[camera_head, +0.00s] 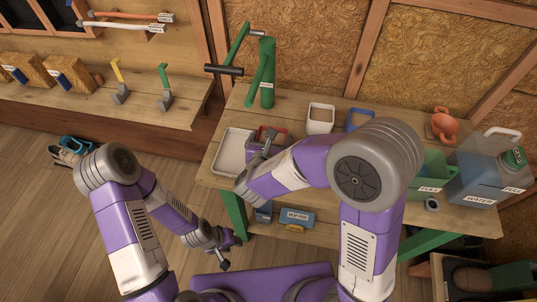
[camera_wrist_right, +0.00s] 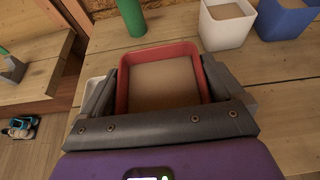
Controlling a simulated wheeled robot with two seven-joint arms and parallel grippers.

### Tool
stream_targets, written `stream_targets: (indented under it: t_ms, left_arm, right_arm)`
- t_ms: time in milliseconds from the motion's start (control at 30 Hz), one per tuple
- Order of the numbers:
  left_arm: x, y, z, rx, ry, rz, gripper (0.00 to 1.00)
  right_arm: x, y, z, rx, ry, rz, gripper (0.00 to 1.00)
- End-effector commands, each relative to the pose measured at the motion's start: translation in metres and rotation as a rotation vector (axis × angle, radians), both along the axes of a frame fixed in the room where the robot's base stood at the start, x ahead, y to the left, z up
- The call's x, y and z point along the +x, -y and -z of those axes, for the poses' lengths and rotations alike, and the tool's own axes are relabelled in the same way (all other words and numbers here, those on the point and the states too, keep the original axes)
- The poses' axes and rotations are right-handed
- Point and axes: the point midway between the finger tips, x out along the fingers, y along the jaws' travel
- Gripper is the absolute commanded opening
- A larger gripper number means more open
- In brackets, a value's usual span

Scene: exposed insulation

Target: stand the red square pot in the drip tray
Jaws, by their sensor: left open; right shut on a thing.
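The red square pot (camera_head: 272,131), filled with brown soil, is in my right gripper (camera_head: 263,145). In the right wrist view the fingers close on two opposite sides of the red pot (camera_wrist_right: 122,92), and it looks upright. The white drip tray (camera_head: 232,155) lies on the workbench, just left of the pot in the head view. Part of the drip tray (camera_wrist_right: 93,88) shows behind the left finger in the wrist view. I cannot tell the pot's height above the bench. My left gripper (camera_head: 224,256) is open and empty, low in front of the bench.
A white pot (camera_head: 320,118) and a blue pot (camera_head: 359,120) stand behind on the workbench. A green press-like tool (camera_head: 266,75) stands at the back.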

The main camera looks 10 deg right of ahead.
Motion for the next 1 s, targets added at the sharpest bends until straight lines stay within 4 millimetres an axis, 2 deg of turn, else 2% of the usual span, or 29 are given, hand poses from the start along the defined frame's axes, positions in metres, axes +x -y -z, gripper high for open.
stream_targets:
  t_ms: [33, 300, 467, 567, 700, 800, 1000]
  left_arm:
    - [0.0, 0.0, 0.0, 0.0, 0.0, -0.001, 0.43]
    - [0.0, 0.0, 0.0, 0.001, -0.001, -0.001, 0.43]
    - [0.0, 0.0, 0.001, 0.0, 0.0, -0.001, 0.43]
    - [0.0, 0.0, 0.008, 0.0, 0.0, 0.0, 0.43]
    - [0.0, 0.0, 0.021, 0.0, 0.0, 0.0, 0.43]
    - [0.0, 0.0, 0.027, 0.0, 0.0, 0.0, 0.43]
    - [0.0, 0.0, 0.033, 0.0, 0.0, 0.0, 0.43]
  right_arm:
    - [0.004, -0.01, -0.007, -0.004, 0.005, -0.003, 0.53]
    - [0.023, -0.045, -0.042, 0.001, 0.008, 0.009, 0.53]
    - [0.027, -0.057, -0.055, 0.013, 0.016, 0.007, 0.53]
    - [0.027, -0.059, -0.043, 0.013, 0.015, 0.005, 0.53]
    - [0.027, -0.059, -0.014, 0.012, 0.013, 0.006, 0.53]
    - [0.027, -0.059, 0.0, 0.013, 0.014, 0.006, 0.53]
    - [0.027, -0.059, 0.013, 0.015, 0.015, 0.006, 0.53]
